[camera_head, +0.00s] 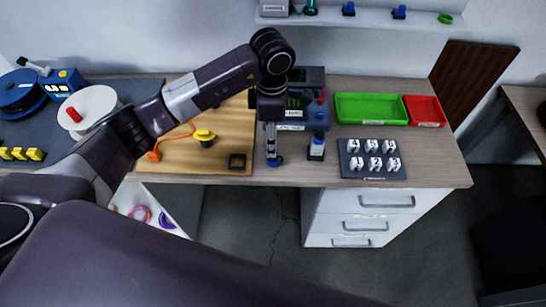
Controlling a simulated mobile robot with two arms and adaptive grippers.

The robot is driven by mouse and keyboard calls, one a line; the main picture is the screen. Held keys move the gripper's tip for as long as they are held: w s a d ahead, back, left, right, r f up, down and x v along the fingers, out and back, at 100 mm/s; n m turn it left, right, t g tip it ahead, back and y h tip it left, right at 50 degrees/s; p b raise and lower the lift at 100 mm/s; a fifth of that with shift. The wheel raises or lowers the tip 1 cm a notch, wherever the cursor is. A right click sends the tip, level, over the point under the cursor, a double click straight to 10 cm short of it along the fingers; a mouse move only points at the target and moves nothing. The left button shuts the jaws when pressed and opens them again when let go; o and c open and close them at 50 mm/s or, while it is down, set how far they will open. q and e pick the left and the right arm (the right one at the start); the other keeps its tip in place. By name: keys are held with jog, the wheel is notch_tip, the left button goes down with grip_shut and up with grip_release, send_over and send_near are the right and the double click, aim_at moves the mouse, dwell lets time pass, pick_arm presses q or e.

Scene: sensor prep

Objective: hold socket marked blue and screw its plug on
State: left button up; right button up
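My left gripper (271,147) points straight down near the front edge of the table, left of centre. Its fingers look closed on a small blue piece (274,161) at their tips; whether this is the socket or the plug I cannot tell. A dark and blue upright part with a white label (317,147) stands just to the right, apart from the gripper. More blue parts (348,9) and (399,12) sit on the wall shelf. The yellow connector (204,136) is on the wooden board. My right gripper is not in view.
A dark instrument (310,115) stands behind the gripper. A green tray (371,107), a red tray (425,110) and a grey rack with white numbered pieces (371,176) are to the right. A wooden board (220,165) with an orange cable lies left.

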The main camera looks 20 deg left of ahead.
aim_at(273, 159)
pick_arm(q)
jog(key=shift+s+f+p, duration=0.1)
jog(key=shift+f+p, duration=0.35)
jog(key=shift+f, duration=0.85)
jog(key=shift+d+f+p, duration=0.1)
jog(key=shift+f+p, duration=0.15)
jog(key=shift+p, duration=0.05)
notch_tip(273, 159, down, 3)
jog(key=shift+d+f+p, duration=0.1)
jog(key=shift+f+p, duration=0.1)
jog(key=shift+p, duration=0.85)
jog(key=shift+f, duration=0.7)
jog(key=shift+c, duration=0.2)
